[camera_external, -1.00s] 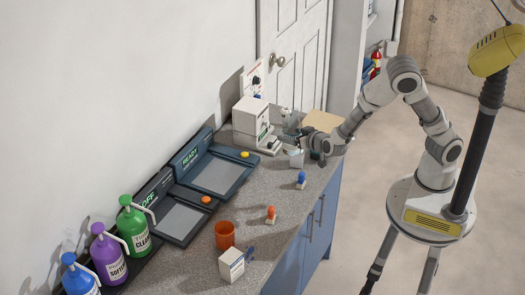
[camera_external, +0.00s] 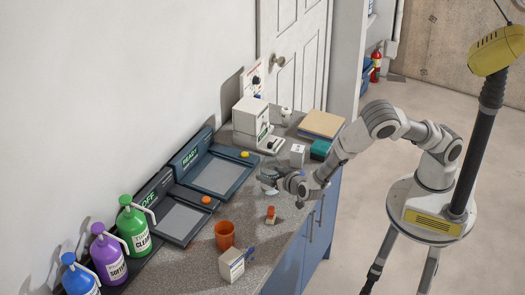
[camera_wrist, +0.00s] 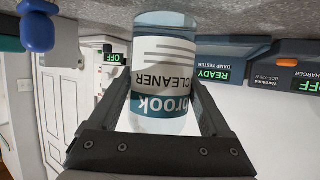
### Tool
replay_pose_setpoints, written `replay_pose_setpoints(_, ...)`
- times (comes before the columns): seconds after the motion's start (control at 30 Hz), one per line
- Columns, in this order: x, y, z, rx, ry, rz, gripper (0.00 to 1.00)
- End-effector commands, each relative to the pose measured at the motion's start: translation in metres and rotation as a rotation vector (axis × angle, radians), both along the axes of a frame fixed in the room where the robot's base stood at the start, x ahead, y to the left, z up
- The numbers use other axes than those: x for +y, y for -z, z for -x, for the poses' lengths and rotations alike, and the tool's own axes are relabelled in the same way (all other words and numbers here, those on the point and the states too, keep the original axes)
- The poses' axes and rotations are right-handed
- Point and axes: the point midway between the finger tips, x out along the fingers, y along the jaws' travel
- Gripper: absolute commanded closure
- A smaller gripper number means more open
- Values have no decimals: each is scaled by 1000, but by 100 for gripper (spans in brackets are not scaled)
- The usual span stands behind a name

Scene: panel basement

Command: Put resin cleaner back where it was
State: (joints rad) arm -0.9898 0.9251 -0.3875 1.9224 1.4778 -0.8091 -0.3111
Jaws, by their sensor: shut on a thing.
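The resin cleaner is a clear, bluish cylindrical container with a white and teal label reading "CLEANER". It fills the middle of the wrist view (camera_wrist: 165,75), upside down in that picture. My gripper (camera_external: 270,179) is shut on it, with one finger on each side. In the external view the cleaner (camera_external: 266,174) shows only as a small pale shape at the gripper, partly covered by it. It is over the counter (camera_external: 262,200), in front of the READY tester (camera_external: 220,173). I cannot tell whether its base touches the counter.
An orange-topped stamp (camera_external: 271,213), orange cup (camera_external: 225,236) and white carton (camera_external: 231,265) stand nearer. A small white box (camera_external: 297,154), teal box (camera_external: 320,149) and tan stack (camera_external: 321,124) stand behind. A blue stamp (camera_wrist: 37,28) shows in the wrist view. Bottles (camera_external: 133,223) line the wall.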

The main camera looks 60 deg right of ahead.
Motion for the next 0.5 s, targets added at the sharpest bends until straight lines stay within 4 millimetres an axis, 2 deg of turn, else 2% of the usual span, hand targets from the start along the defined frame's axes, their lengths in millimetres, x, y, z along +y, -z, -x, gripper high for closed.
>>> replay_pose_setpoints(0.1, 0, 9, 0, -2, 0, 1, 91)
replay_pose_setpoints(0.5, -1, 14, 0, -2, 1, -1, 91)
